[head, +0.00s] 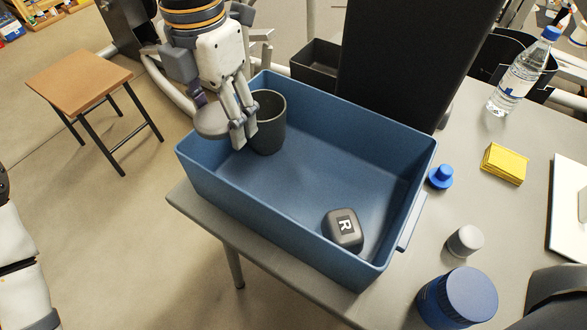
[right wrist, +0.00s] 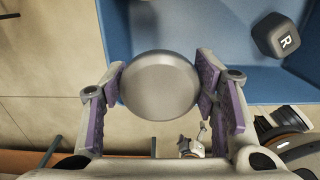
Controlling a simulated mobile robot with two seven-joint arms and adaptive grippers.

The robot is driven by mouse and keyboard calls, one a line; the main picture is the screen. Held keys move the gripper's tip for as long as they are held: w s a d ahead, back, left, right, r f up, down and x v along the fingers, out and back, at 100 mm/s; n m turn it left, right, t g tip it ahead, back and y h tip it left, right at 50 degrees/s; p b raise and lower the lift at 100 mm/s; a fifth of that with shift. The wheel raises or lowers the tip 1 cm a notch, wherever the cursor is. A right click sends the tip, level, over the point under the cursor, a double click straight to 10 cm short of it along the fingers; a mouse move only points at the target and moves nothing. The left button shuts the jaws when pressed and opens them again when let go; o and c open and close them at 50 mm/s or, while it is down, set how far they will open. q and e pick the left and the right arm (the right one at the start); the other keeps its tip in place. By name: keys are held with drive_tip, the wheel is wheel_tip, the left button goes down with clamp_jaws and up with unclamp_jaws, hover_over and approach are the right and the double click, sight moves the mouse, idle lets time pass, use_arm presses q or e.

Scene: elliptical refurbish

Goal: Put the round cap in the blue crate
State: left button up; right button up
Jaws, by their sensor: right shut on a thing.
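The round cap (head: 211,122) is a flat grey disc in my right gripper (head: 241,127), over the left rear wall of the blue crate (head: 300,255). In the right wrist view the cap (right wrist: 160,86) sits between the two purple-padded fingers (right wrist: 163,88), which are shut on it. Part of the crate floor (right wrist: 200,30) shows beyond it. The crate stands open on the grey table. My left gripper is not in view; only a white part of my left arm shows at the left edge.
Inside the crate are a dark cup (head: 268,125) at the back left and a dark block marked R (head: 343,228) near the front right.

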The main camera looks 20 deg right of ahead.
drive_tip(key=s+d+f, duration=0.7)
drive_tip(key=f, duration=0.1)
drive_tip(key=shift+s+d, duration=0.3)
drive_tip(key=shift+s, duration=0.1)
wheel_tip(320, 180, down, 3)
drive_tip(key=shift+s+d+f, duration=0.1)
drive_tip(key=shift+s+d, duration=0.05)
drive_tip(key=shift+f, duration=0.15)
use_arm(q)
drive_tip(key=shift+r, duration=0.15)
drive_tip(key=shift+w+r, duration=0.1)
use_arm(e)
drive_tip(key=shift+f, duration=0.45)
